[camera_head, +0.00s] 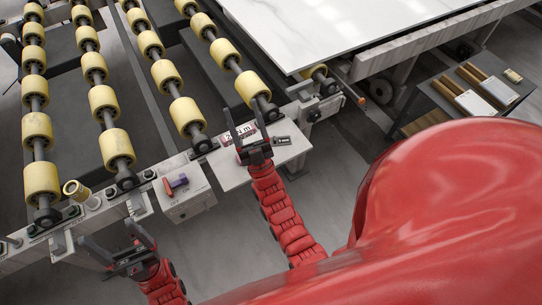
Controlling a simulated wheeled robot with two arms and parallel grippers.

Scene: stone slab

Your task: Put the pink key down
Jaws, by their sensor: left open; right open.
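A small pink-red and purple piece (176,184) sits on top of a light grey control box (187,205) at the conveyor's front edge. It may be the pink key, but it is too small to be sure. My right gripper (245,124) is open over a small light shelf (285,157), right of that box. A white label with dark and red print shows around its fingers, partly covered by them. My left gripper (108,236) is open and looks empty, low at the left, beside the conveyor's front rail and apart from the box.
Yellow rollers (117,146) on dark shafts fill the left and back. A small dark item (282,141) lies on the shelf. A white stone slab (340,22) lies at the top right. A dark side table (470,95) holds several boxes. Grey floor is clear between the shelf and my red body.

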